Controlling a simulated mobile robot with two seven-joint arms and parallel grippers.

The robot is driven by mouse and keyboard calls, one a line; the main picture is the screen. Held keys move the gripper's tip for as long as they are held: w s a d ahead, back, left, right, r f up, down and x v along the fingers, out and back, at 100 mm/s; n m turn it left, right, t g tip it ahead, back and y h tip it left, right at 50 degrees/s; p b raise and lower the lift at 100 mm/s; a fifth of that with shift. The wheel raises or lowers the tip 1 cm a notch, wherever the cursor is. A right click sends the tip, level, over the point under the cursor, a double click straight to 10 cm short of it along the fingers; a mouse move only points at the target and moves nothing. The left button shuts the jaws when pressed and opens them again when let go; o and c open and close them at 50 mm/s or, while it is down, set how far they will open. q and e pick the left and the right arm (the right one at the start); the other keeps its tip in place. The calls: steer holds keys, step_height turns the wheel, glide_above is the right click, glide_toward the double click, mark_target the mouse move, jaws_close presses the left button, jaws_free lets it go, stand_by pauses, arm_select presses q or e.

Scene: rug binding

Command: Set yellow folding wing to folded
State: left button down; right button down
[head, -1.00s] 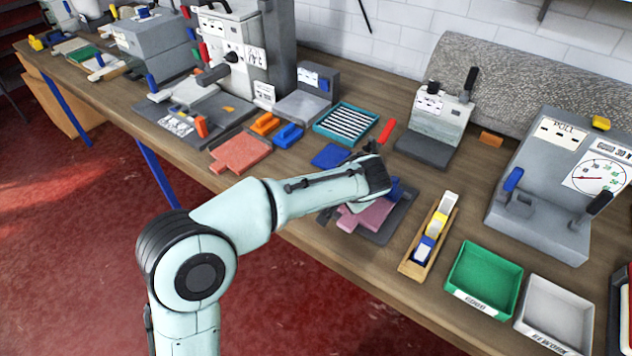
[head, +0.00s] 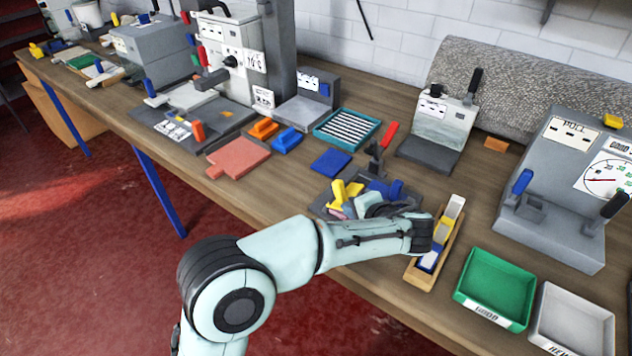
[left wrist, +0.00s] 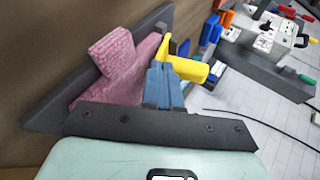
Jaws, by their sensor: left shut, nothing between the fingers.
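The yellow folding wing (head: 339,193) stands up at the left part of a dark fixture plate (head: 318,207) in the head view. In the left wrist view the yellow wing (left wrist: 187,67) is right beside my gripper's fingertips, seemingly touching. A pink textured piece (left wrist: 118,65) lies on the plate. A blue part (head: 385,188) stands to the right of the yellow wing. My left gripper (left wrist: 162,72) is shut and empty, its blue fingers pressed together; in the head view it is partly hidden by its wrist. My right gripper is not in view.
A wooden holder with coloured blocks (head: 452,228) stands just right of my wrist. Beyond it are a green bin (head: 497,283) and a white bin (head: 570,318). A blue square (head: 331,162) lies behind the fixture. A grey clamp machine (head: 437,130) stands further back.

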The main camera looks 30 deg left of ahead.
arm_select(q)
steer(key=shift+f+y, duration=0.3)
steer(key=shift+f, duration=0.05)
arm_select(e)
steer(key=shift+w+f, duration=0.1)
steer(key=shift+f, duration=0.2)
arm_select(q)
steer(key=shift+d+f+b, duration=0.25)
steer(key=shift+f+b, duration=0.15)
steer(key=shift+b, duration=0.3)
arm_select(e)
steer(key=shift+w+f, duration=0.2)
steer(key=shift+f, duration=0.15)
arm_select(q)
steer(key=shift+r, duration=0.15)
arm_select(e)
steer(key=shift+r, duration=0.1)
